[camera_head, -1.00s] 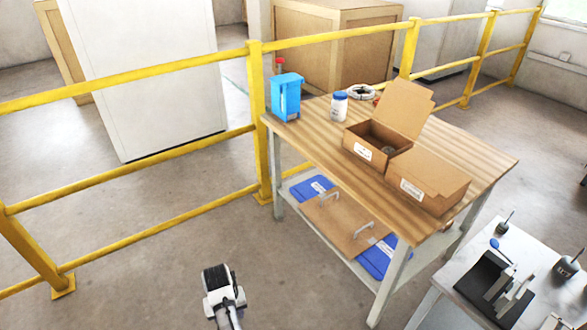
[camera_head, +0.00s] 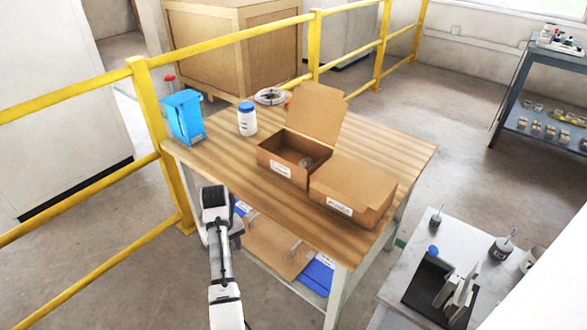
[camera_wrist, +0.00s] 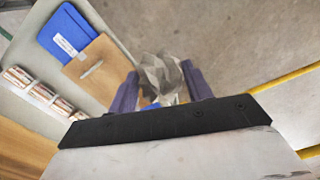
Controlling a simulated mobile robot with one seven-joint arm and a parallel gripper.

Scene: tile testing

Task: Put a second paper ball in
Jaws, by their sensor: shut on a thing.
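A crumpled grey-white paper ball (camera_wrist: 160,75) is held between the two dark fingers of my gripper (camera_wrist: 161,84) in the wrist view. In the head view, my arm's end is by the table's front left edge; the fingers and held ball cannot be made out there. An open cardboard box (camera_head: 281,167) stands on the wooden table with its lid raised. A small greyish round thing (camera_head: 306,162) lies inside it, perhaps a paper ball. My gripper is outside the box, to its left and nearer the camera.
A second cardboard box (camera_head: 352,183), with its lid down, sits right of the open one. A blue bin (camera_head: 184,117) and a white jar with a blue lid (camera_head: 247,120) stand on the wooden table (camera_head: 235,165). A yellow railing (camera_head: 150,115) runs behind. A white side table (camera_head: 395,285) stands front right.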

